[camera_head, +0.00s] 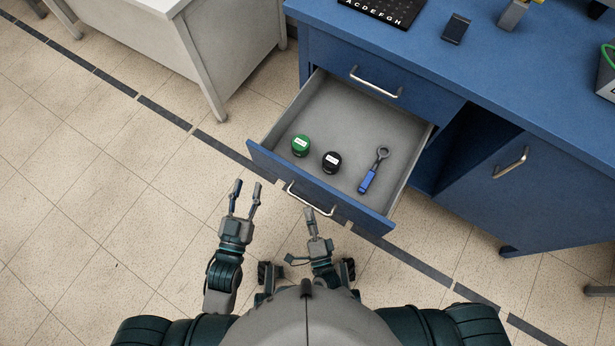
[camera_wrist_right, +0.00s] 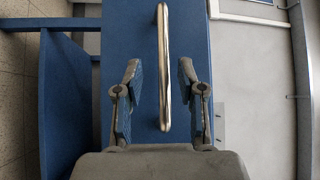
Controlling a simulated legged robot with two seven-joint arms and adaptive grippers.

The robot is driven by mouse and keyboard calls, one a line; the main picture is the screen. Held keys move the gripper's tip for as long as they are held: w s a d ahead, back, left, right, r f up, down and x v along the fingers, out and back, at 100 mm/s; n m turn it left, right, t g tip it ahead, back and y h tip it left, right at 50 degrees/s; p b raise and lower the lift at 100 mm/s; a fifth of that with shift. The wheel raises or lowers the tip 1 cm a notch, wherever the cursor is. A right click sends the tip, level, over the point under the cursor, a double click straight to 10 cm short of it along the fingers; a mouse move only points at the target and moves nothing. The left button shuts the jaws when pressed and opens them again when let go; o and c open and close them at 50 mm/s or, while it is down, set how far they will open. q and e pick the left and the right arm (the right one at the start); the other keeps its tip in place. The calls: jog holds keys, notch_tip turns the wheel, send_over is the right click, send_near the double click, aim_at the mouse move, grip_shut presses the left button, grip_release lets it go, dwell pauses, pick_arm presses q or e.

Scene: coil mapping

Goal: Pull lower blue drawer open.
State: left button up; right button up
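The lower blue drawer (camera_head: 318,190) stands pulled out from the blue desk, with its grey inside showing. Its metal handle (camera_head: 310,199) is on the front panel; it also shows in the right wrist view (camera_wrist_right: 164,65). My right gripper (camera_head: 312,214) is at this handle. In the right wrist view my right gripper (camera_wrist_right: 160,85) has its fingers apart, one on each side of the handle, with a gap on both sides. My left gripper (camera_head: 243,192) is open and empty over the floor, left of the drawer front.
A green-topped jar (camera_head: 300,146), a black jar (camera_head: 332,162) and a blue-handled wrench (camera_head: 374,170) lie in the drawer. A shut upper drawer (camera_head: 376,82) is above it. A blue cabinet door (camera_head: 520,180) is at right. A grey-white table (camera_head: 215,50) stands upper left. Floor at left is clear.

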jog(key=shift+v, duration=1.85)
jog(key=shift+d+f, duration=0.1)
